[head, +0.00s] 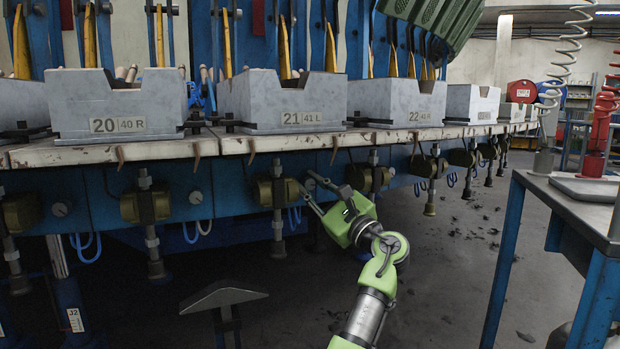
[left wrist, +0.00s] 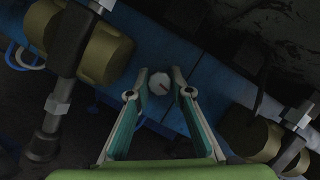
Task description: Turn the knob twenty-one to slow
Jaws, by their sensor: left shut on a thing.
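The bin marked 21 (head: 300,118) stands on the bench. Below it, on the blue rail, is a small pale round knob (head: 309,184), knob twenty-one. My left gripper (head: 307,182) reaches it from the lower right, its two fingers around the knob. Any words or scale around the knob cannot be read. My right gripper is not in view.
A yellowish cylinder unit (head: 276,192) hangs left of the knob and another (head: 368,178) hangs to its right. More pale knobs (head: 196,197) sit along the rail. Blue hoses hang below. A blue-legged table (head: 510,250) stands at the right, with open floor between.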

